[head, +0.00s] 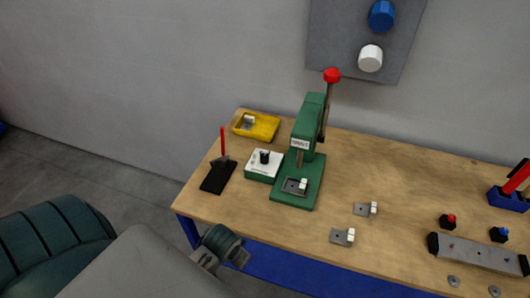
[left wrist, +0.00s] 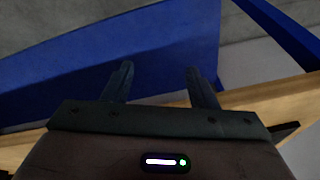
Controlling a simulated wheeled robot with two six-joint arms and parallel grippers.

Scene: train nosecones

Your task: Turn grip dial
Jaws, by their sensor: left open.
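A small box, white on top and green at its base (head: 263,166), stands on the wooden workbench and carries a black dial (head: 264,157). Its lettering is too small to read, and the dial's setting cannot be made out. My left gripper shows in the left wrist view (left wrist: 160,82), with its two fingers apart and nothing between them. In the head view my left arm's end is low by the bench's front edge, in front of and below the box, well apart from it. My right gripper is in neither view.
A green press (head: 308,150) with a red-knobbed lever stands right of the box. A yellow tray (head: 256,126) lies behind it, and a black stand with a red lever (head: 218,176) is at left. Small metal plates (head: 343,237) lie front right. The bench's blue frame (left wrist: 160,50) fills much of the wrist view.

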